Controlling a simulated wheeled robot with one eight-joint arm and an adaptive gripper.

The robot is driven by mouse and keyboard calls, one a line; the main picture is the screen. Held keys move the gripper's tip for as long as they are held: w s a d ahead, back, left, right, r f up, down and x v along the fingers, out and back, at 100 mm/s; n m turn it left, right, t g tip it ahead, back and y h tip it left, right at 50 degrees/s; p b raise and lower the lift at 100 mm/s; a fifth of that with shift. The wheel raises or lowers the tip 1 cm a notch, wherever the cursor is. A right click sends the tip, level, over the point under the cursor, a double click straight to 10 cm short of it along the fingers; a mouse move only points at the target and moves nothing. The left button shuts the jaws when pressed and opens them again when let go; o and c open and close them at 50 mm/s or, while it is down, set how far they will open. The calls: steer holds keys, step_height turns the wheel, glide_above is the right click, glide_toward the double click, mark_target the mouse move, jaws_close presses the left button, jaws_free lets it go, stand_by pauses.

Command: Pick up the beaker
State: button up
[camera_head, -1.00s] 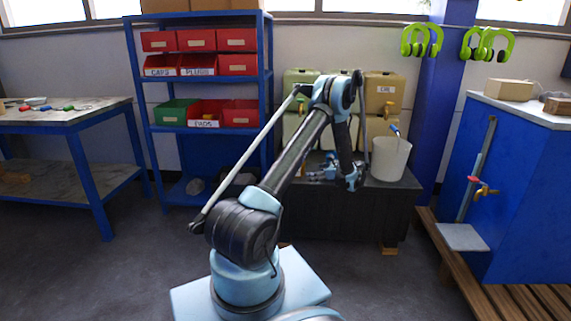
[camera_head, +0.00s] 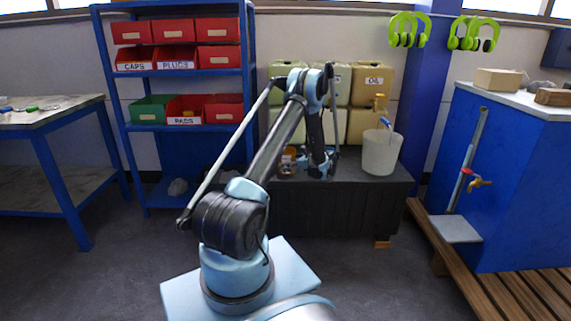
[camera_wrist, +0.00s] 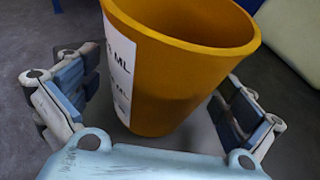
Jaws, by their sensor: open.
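The beaker (camera_wrist: 185,75) is an orange, tapered, open-topped vessel with a white label reading "ML" in the wrist view. It stands between the two spread fingers of my gripper (camera_wrist: 160,88), with a visible gap to the right finger. Whether the left finger touches it is hard to tell. In the head view, a small orange-brown vessel, which looks like the beaker (camera_head: 287,163), stands on the dark bench (camera_head: 340,205) just left of my gripper (camera_head: 316,166). My gripper is open there, low over the bench top, partly hidden by my arm.
A white bucket (camera_head: 381,154) with a blue-handled item stands right of my gripper on the bench. Oil cans (camera_head: 371,88) line the wall behind. A blue shelf (camera_head: 250,60) with bins is at left, and a blue counter (camera_head: 510,180) is at right.

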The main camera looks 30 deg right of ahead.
steer(key=shift+w+a+f, duration=0.25)
steer(key=shift+w, duration=0.3)
steer(key=c, duration=1.2)
step_height(320, 180, up, 10)
steer(key=w+a+r, duration=0.2)
steer(key=w+a, duration=0.2)
steer(key=a, duration=0.5)
steer(key=w+a+r+m+h, duration=0.1)
steer(key=w+a, duration=0.3)
steer(key=a, duration=0.5)
steer(key=w+a+r, duration=0.2)
steer(key=w+a, duration=0.2)
steer(key=a, duration=0.5)
steer(key=shift+m+t+h, duration=0.3)
steer(key=shift+t+h, duration=0.1)
steer(key=shift+h, duration=0.1)
steer(key=s+a+r, duration=0.1)
steer(key=a+r, duration=0.1)
steer(key=a, duration=0.6)
steer(key=s+a+r, duration=0.1)
steer(key=a+r, duration=0.1)
steer(key=a, duration=0.7)
steer(key=s+a+r, duration=0.2)
steer(key=a, duration=0.6)
steer(key=shift+s+a+r, duration=0.1)
steer(key=shift+a+r, duration=0.1)
steer(key=shift+r, duration=0.1)
